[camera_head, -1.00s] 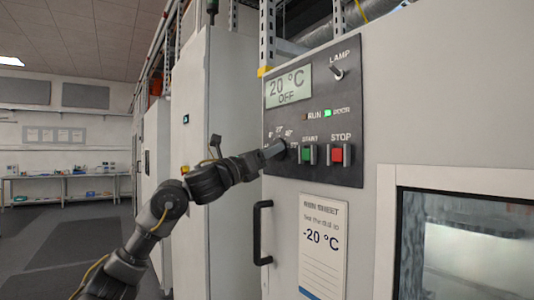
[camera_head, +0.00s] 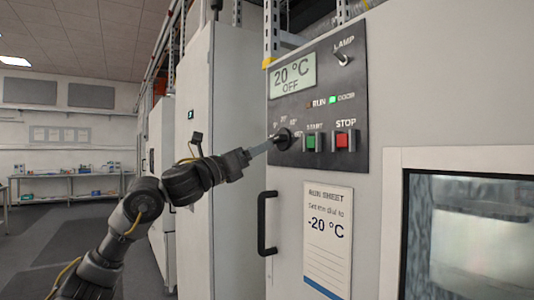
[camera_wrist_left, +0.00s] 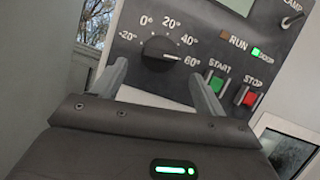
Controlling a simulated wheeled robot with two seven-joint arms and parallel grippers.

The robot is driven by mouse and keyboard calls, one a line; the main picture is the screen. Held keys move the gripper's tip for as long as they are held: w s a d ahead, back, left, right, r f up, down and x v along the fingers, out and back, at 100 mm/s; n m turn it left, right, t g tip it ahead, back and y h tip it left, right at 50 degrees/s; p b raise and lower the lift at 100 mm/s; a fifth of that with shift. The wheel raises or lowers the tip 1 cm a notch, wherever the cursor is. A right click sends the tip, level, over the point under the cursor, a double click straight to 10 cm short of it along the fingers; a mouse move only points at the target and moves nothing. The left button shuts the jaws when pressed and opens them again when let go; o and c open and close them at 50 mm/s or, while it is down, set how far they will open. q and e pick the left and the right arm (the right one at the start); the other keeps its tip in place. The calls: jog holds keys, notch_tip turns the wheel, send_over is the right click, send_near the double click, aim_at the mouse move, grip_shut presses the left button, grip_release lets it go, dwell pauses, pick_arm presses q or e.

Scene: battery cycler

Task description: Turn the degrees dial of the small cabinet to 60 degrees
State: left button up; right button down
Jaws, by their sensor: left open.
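The black degrees dial (camera_head: 283,139) sits on the dark control panel (camera_head: 310,100) of the cabinet. In the left wrist view the dial (camera_wrist_left: 160,50) has marks from -20° to 60°, and its white pointer line points at the 60° mark. My left gripper (camera_head: 260,149) is in front of the dial, just to its left in the head view. In the left wrist view its two fingers (camera_wrist_left: 157,74) are open and empty, apart from the dial. The display (camera_head: 292,77) reads 20 °C OFF. My right gripper is not in view.
The green START button (camera_head: 311,142), red STOP button (camera_head: 344,140) and lamp switch (camera_head: 342,57) are on the same panel. A run sheet (camera_head: 327,240) below says to set the dial to -20 °C. A black door handle (camera_head: 263,222) sticks out beside it.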

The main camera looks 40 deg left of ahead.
pick_arm(q)
jog(key=b+v, duration=0.1)
jog(key=v, duration=0.3)
jog(key=shift+s+f, duration=0.1)
jog(key=shift+s, duration=0.1)
dwell(0.4)
